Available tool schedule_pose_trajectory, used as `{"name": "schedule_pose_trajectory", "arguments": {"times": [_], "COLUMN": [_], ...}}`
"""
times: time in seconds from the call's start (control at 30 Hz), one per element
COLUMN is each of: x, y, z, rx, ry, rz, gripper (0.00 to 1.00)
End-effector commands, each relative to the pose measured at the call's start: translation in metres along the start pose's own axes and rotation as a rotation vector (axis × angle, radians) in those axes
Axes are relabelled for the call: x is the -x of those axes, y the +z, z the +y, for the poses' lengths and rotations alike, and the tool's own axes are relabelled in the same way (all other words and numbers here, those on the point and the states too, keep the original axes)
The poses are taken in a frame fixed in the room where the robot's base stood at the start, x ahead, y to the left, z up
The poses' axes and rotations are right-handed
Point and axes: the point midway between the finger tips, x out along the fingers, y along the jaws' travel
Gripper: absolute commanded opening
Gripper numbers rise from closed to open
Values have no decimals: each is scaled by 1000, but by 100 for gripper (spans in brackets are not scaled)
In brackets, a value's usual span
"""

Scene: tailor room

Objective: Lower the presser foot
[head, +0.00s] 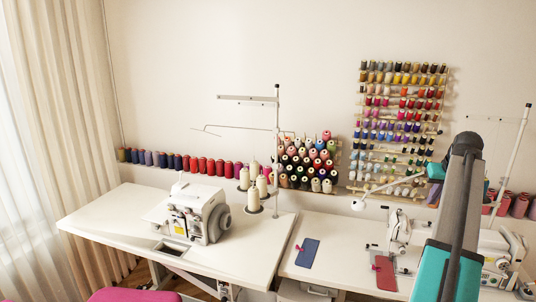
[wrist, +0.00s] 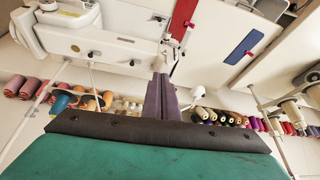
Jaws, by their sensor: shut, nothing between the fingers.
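A white sewing machine (head: 398,226) stands on the right table, partly hidden behind my arm in the head view. Its needle end shows in the wrist view (wrist: 172,52), just beyond my fingertips. The presser foot and its lever are too small to make out. A red cloth piece (head: 384,272) lies by the needle area; it also shows in the wrist view (wrist: 183,16). My gripper (wrist: 160,78) has purple fingers, shut and empty. In the head view the gripper (head: 434,185) is mostly hidden by my arm, above and behind the machine. I cannot tell whether it touches the machine.
A blue cloth piece (head: 308,253) lies left on the same table (head: 340,236). A white overlock machine (head: 196,213) stands on the left table. Thread cones (head: 308,160) and a spool rack (head: 402,120) line the back wall. A thin white lamp arm (head: 395,186) reaches over the table.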

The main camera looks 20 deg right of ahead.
Motion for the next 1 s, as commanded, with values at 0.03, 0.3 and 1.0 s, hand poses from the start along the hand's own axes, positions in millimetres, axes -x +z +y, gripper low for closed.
{"name": "schedule_pose_trajectory", "arguments": {"times": [0.03, 0.3, 1.0], "x": [-16, -110, -320], "y": [1, 20, 180], "z": [-13, -101, -327], "rx": [14, 100, 333], "ry": [-13, -93, -234], "rz": [-14, -107, -392], "gripper": [0, 0, 0]}}
